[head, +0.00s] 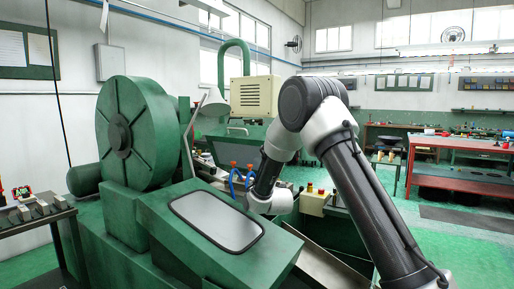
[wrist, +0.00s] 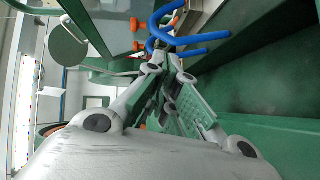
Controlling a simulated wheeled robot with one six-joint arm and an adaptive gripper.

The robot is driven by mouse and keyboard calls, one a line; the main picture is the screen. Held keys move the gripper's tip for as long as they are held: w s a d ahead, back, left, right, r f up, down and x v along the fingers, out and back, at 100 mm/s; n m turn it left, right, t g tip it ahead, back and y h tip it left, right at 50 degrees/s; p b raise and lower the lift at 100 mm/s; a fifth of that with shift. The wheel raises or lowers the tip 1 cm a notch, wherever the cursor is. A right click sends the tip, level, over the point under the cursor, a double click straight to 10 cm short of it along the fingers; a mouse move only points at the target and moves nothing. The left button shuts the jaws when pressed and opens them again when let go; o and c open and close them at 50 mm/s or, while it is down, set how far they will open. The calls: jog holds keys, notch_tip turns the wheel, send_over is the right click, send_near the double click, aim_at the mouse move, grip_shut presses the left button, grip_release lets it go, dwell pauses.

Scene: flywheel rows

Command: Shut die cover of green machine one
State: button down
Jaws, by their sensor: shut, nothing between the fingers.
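The green machine (head: 150,215) fills the left and middle of the head view, with a large flywheel (head: 125,125) and a slanted housing with a grey window (head: 217,222). A dark flat panel (head: 235,150) stands behind the housing, partly hidden by my arm; I cannot tell for sure whether it is the die cover. My gripper (wrist: 168,74) is shut and empty in the wrist view. In the head view my gripper is hidden behind the housing and my arm.
Blue hoses (wrist: 165,30) curve just ahead of the fingertips, near orange knobs (wrist: 137,46). A beige control box (head: 255,96) hangs above the machine. A small table with metal parts (head: 38,210) stands at left. A red workbench (head: 460,148) and open green floor lie at right.

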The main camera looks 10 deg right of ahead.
notch_tip(320, 180, up, 10)
jog(key=d+n+t, duration=0.1)
jog(key=n+t, duration=0.3)
jog(key=t, duration=0.1)
send_near(254, 140)
jog(key=w+a, duration=0.2)
jog(key=a, duration=0.1)
jog(key=shift+w+d+r+n+h, duration=0.2)
jog(key=shift+w+d+r, duration=0.15)
jog(key=shift+w+d, duration=0.25)
jog(key=shift+w+d+r+n+h, duration=0.1)
jog(key=shift+w+d+r+n, duration=0.2)
jog(key=shift+w+d, duration=0.35)
jog(key=shift+s+d+r, duration=0.1)
